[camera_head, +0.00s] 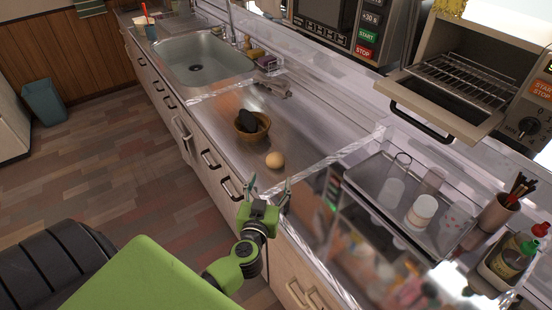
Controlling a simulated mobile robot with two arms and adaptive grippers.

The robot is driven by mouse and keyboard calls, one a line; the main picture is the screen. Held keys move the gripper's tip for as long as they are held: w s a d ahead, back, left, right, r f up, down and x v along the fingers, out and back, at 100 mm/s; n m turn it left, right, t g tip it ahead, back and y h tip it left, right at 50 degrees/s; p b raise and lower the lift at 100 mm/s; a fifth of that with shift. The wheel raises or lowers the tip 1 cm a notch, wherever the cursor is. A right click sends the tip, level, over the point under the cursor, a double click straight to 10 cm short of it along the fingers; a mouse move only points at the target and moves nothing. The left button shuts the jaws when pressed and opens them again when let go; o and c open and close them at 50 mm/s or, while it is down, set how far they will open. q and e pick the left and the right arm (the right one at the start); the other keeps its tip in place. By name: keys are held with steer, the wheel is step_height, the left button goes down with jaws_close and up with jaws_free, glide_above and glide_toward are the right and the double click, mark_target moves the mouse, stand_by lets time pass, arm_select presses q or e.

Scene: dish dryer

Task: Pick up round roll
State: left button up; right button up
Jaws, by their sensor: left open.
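The round roll (275,160) is a small tan ball on the steel counter (310,142), near its front edge. My left gripper (268,190) is open and empty. In the picture it is just below the roll, at the counter's front edge, with its fingers pointing toward the roll. A gap shows between the fingers and the roll. My right gripper is not in view.
A brown bowl (247,136) holding a dark object stands just behind and left of the roll. A sink (200,62) is farther left. A rack tray (397,195) with cups is at right, below an open toaster oven (470,75).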

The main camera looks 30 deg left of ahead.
mark_target(274, 166)
arm_select(q)
steer(key=x, duration=0.3)
steer(key=shift+f, duration=0.1)
steer(key=shift+w+a+f, duration=0.1)
steer(key=shift+w, duration=0.2)
steer(key=shift+w+a+b, duration=0.3)
steer(key=shift+w+a, duration=0.05)
steer(key=shift+w, duration=0.25)
steer(key=x, duration=0.3)
steer(key=shift+w+a+f+b, duration=0.1)
steer(key=shift+w+a+b, duration=0.1)
steer(key=shift+b, duration=0.1)
steer(key=shift+w, duration=0.15)
steer(key=c, duration=1)
steer(key=shift+c, duration=0.8)
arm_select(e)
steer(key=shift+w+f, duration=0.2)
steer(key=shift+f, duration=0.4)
